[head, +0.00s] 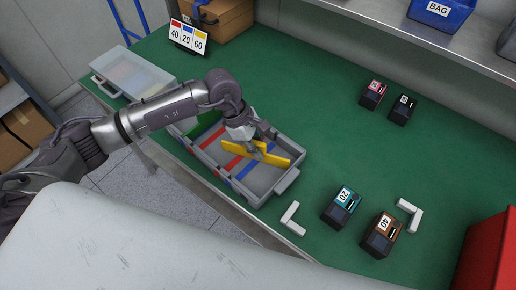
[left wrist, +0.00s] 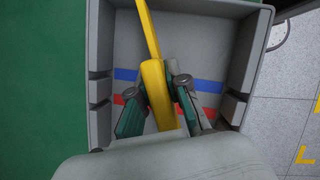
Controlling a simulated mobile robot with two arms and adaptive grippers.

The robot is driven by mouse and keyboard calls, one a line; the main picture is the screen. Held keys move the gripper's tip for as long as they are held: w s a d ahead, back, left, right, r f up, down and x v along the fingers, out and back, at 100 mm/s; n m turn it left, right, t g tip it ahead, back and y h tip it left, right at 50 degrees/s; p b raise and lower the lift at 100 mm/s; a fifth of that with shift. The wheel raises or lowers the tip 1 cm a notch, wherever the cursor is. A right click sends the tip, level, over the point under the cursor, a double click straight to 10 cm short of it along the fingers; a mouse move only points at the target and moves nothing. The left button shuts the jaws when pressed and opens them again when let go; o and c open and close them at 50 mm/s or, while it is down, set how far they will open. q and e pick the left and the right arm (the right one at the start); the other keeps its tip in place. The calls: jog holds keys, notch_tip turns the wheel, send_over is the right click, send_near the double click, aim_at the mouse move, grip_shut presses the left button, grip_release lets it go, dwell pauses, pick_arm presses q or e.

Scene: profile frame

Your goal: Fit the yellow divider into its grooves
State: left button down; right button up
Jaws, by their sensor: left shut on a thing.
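The yellow divider (head: 271,155) is a flat bar held above the grey case (head: 262,190) in the head view. My left gripper (head: 259,149) is shut on the yellow divider near its middle. In the left wrist view the divider (left wrist: 150,42) runs up between the fingers of my left gripper (left wrist: 163,90). It lies across the direction of the red stripe (left wrist: 128,99) and blue stripe (left wrist: 126,74) on the case floor. Grooves (left wrist: 100,88) show in the case's side walls; the divider appears apart from them. My right gripper is out of view.
A clear-lidded box (head: 130,72) stands at the left. A stand card (head: 188,37) reads 40, 20, 60. Several small labelled devices, including a teal one (head: 342,207), two white corner pieces (head: 293,219) and a red box (head: 490,255) stand on the green table (head: 300,90).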

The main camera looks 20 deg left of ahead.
aim_at(242, 147)
pick_arm(q)
jog(key=shift+f, duration=0.9)
jog(key=c, duration=1.6)
grip_release()
jog(key=shift+f, duration=0.1)
jog(key=o, duration=0.4)
jog(key=shift+o, duration=0.2)
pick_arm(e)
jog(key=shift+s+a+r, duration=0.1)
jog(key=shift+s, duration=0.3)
pick_arm(q)
jog(key=shift+r, duration=0.3)
jog(key=shift+a+r, duration=0.15)
jog(key=shift+r, duration=0.05)
jog(key=b+v, duration=0.2)
jog(key=v, duration=0.9)
jog(key=shift+r, duration=0.2)
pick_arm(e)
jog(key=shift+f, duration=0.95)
